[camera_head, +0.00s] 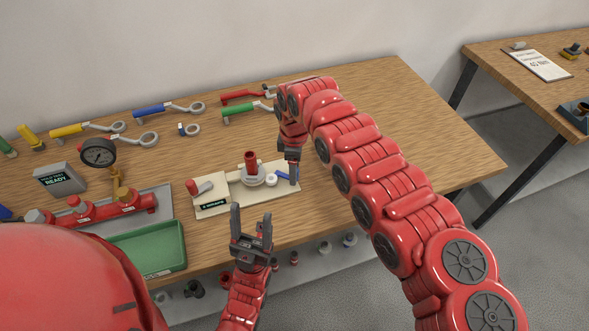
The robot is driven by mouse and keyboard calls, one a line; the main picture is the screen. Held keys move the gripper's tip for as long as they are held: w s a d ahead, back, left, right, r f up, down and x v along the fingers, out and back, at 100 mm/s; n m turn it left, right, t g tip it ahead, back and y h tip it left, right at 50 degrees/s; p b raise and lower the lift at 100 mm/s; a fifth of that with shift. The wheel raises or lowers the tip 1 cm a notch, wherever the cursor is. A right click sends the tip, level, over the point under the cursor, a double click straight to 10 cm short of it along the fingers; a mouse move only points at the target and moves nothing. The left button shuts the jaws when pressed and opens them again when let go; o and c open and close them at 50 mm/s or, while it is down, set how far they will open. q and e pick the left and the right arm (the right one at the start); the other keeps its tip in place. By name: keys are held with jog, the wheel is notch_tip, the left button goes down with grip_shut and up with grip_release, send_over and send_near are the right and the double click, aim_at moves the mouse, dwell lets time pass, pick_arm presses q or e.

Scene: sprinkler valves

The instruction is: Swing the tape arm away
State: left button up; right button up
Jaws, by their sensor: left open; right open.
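A pale fixture board (213,208) lies near the table's front edge. On it stand a red upright cylinder (250,161) on a grey round base, a red-and-grey piece (199,187) at the left, a white roll (271,180) and a small blue bar (285,176) at the right. Which part is the tape arm is hard to tell; the roll and bar may belong to it. My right gripper (293,178) points down at the board's right end, open, close by the blue bar; contact cannot be told. My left gripper (251,214) is open and empty, fingers up, in front of the board.
A green tray (150,250), a red valve manifold (110,208) with a gauge (98,152), and a "READY" box (60,181) stand at the left. Coloured-handled wrenches (168,109) lie along the back. The table's right side (430,150) is clear.

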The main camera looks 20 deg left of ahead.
notch_tip(320, 180, up, 10)
jog(key=b, duration=0.2)
jog(key=shift+f+b, duration=0.1)
jog(key=shift+b, duration=0.3)
notch_tip(320, 180, up, 7)
